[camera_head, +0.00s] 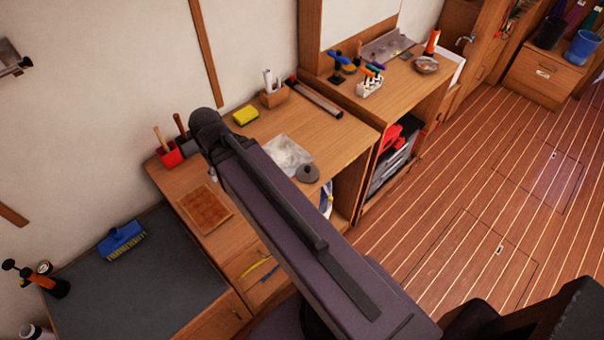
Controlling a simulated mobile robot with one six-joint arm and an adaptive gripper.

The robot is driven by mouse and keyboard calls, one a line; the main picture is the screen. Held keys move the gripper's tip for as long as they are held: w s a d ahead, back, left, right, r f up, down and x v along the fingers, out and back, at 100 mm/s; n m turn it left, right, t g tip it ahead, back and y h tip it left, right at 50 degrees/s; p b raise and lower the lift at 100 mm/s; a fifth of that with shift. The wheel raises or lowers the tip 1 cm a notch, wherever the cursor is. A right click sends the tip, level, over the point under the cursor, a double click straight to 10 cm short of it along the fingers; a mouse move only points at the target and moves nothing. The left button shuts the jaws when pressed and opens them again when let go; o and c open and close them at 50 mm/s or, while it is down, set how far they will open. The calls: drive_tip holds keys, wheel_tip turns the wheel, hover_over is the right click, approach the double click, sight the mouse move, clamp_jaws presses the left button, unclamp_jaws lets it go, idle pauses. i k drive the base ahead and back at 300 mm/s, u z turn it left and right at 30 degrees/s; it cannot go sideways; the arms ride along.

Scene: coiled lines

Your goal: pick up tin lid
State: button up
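A small round dark grey piece with a raised middle (308,173) lies on the wooden counter (334,139) near its front edge. It looks like the tin lid, but it is too small to be sure. A crumpled pale translucent sheet or bag (287,154) lies just to its left. My dark arm crosses the middle of the picture, passing in front of the counter to the left of the round piece. My gripper cannot be made out in this view.
The counter also holds a yellow sponge (246,115), a brown square board (206,208), a wooden holder (273,97) and a long dark bar (315,98). A blue brush (122,241) lies on the dark worktop (152,282). The plank floor at right is open.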

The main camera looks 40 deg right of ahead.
sight(306, 172)
drive_tip(key=u, duration=0.1)
drive_tip(key=k, duration=2.05)
drive_tip(key=z, duration=0.45)
drive_tip(key=i, duration=0.95)
